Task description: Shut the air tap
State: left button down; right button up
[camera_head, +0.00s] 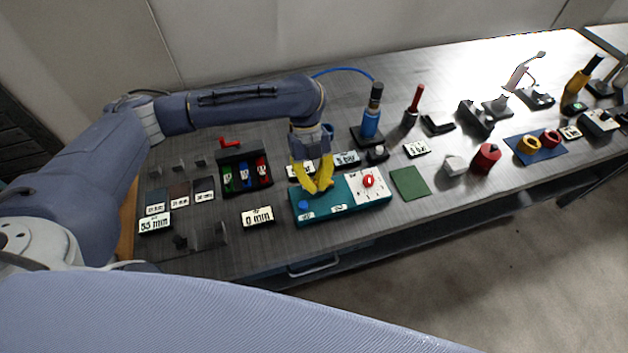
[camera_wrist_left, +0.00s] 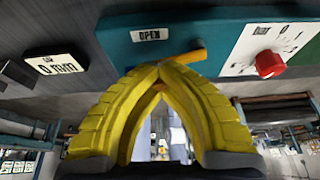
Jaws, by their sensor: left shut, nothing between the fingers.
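The teal panel (camera_head: 335,208) lies on the bench with a blue knob (camera_head: 304,205) at its left end. The wrist view shows the panel (camera_wrist_left: 125,52) with an OPEN label (camera_wrist_left: 150,34) and an orange lever (camera_wrist_left: 188,57), which looks like the air tap's handle. The lever sticks out to the right, slightly raised; its left part is hidden by my fingertips. My left gripper (camera_head: 317,191) is shut and empty over the panel. Its yellow fingertips (camera_wrist_left: 158,70) meet at the lever; contact is hard to judge. My right gripper is out of view.
A red knob (camera_head: 368,180) sits on the white plate at the panel's right end. A 0 mm card (camera_head: 257,216) stands to the left, and a black tray (camera_head: 244,158) of coloured items lies beyond it. A green mat (camera_head: 409,184) lies right of the panel.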

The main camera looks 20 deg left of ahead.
pick_arm(q)
jog(key=n, duration=0.1)
jog(key=d+n+t+h, duration=0.1)
jog(key=n, duration=0.1)
jog(key=s+n, duration=0.1)
jog(key=shift+s+d+n, duration=0.1)
jog(key=shift+d+n, duration=0.2)
jog(key=n+t, duration=0.1)
jog(key=n, duration=0.1)
jog(key=d+n, duration=0.1)
jog(key=shift+s+d+n+t+h, duration=0.1)
jog(key=shift+d+n+t+h, duration=0.2)
jog(key=shift+n+t+h, duration=0.1)
jog(key=d+n, duration=0.1)
jog(key=n, duration=0.1)
jog(key=n+t, duration=0.1)
jog(key=n, duration=0.1)
jog(key=shift+d+t, duration=0.3)
jog(key=shift+d, duration=0.1)
jog(key=shift+w+d+n+t, duration=0.2)
jog(key=shift+d+n+t, duration=0.05)
jog(key=shift+n, duration=0.45)
jog(key=shift+w+d+n+t, duration=0.2)
jog(key=shift+d+n+t, duration=0.05)
jog(key=shift+n, duration=0.45)
